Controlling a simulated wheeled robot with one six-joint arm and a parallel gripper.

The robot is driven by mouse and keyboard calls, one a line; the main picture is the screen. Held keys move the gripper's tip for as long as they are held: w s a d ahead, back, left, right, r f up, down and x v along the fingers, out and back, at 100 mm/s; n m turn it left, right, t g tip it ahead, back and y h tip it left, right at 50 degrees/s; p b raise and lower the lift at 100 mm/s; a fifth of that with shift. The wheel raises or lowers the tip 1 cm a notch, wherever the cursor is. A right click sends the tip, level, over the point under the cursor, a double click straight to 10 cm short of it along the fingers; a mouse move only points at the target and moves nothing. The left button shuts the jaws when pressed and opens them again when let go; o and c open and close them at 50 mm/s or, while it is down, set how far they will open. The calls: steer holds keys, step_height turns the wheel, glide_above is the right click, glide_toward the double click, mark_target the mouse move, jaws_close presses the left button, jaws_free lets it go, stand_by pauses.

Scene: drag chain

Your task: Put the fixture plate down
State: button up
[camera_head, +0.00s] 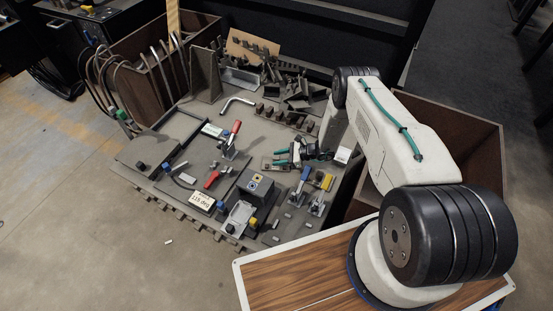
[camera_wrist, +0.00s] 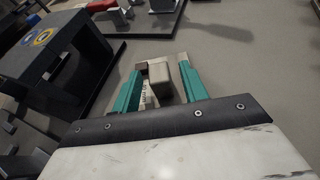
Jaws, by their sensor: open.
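My gripper (camera_head: 281,157) is low over the grey workbench top, with its teal fingers pointing left. In the wrist view my gripper (camera_wrist: 160,78) has its two teal fingers apart. A small beige-grey block (camera_wrist: 159,76) shows between them, with gaps to the fingers that are hard to judge. In the head view a small flat brownish plate (camera_head: 270,164) lies on the bench at the fingertips. It may be the fixture plate, and my gripper partly hides it. I cannot tell whether the block belongs to it.
Red-handled (camera_head: 233,133) and blue-handled (camera_head: 302,180) clamps stand nearby. Brackets crowd the back. A bent pipe (camera_head: 238,103) lies behind on barer bench.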

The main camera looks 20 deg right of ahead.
steer(key=v, duration=1)
steer(key=shift+d+r, duration=0.1)
steer(key=shift+r, duration=0.05)
steer(key=shift+w+r, duration=0.15)
steer(key=shift+r, duration=0.2)
steer(key=w+a+r+n+g, duration=0.1)
steer(key=w+r+n+g, duration=0.15)
steer(key=r, duration=0.95)
steer(key=w+a+r+n+g, duration=0.15)
steer(key=r+n, duration=0.25)
steer(key=r, duration=0.7)
steer(key=s+a+r+n+g+h, duration=0.1)
steer(key=s+a+r+n+h, duration=0.2)
steer(key=r, duration=0.9)
steer(key=s+a+r+n+g+h, duration=0.15)
steer(key=s+r+n, duration=0.3)
steer(key=r, duration=0.65)
steer(key=s+a+r+n+h, duration=0.2)
steer(key=s+r+n+h, duration=0.25)
steer(key=s+r, duration=1.1)
steer(key=s+d+n+t+h, duration=0.2)
steer(key=s+d+n+h, duration=0.1)
steer(key=s, duration=1.5)
steer(key=shift+r+n+h, duration=0.3)
steer(key=shift+r+n, duration=0.15)
steer(key=shift+n, duration=0.1)
steer(key=shift+s+a+t, duration=0.1)
steer(key=shift+t, duration=0.15)
